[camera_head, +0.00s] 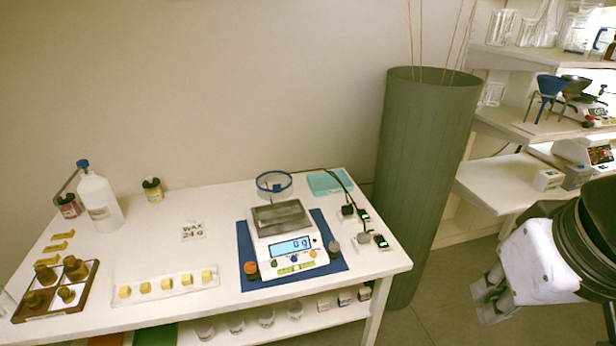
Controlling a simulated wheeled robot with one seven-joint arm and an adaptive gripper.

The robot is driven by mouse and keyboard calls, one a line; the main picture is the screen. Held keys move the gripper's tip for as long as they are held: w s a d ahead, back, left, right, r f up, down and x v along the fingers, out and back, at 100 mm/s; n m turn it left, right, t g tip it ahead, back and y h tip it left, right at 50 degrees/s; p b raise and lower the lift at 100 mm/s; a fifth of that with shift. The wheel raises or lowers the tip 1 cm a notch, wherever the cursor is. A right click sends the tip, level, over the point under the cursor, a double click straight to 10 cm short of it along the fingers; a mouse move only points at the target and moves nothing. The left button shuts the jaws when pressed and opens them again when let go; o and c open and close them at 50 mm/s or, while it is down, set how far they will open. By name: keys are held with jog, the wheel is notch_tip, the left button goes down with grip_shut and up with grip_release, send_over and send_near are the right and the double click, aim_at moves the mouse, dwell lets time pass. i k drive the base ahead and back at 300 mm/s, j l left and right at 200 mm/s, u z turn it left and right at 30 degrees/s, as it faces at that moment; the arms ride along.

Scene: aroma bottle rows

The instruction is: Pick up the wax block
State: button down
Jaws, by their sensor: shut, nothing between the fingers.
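Several small yellow wax blocks stand in a row on a clear tray (175,290) near the front of the white table; one wax block (166,284) is in the middle of the row. Which block the task means cannot be told. My gripper (483,303) is at the right, off the table's right side, well away from the blocks. It is shut and empty.
A white bottle (98,201) and small jars stand behind. A glass dish (273,184) is behind the scale. A tall green bin (425,170) and shelves (500,120) stand right of the table.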

aim_at(207, 275)
jog(key=u, duration=1.05)
jog(key=i+l+u, duration=0.1)
jog(key=i, duration=0.35)
jog(key=l, duration=0.1)
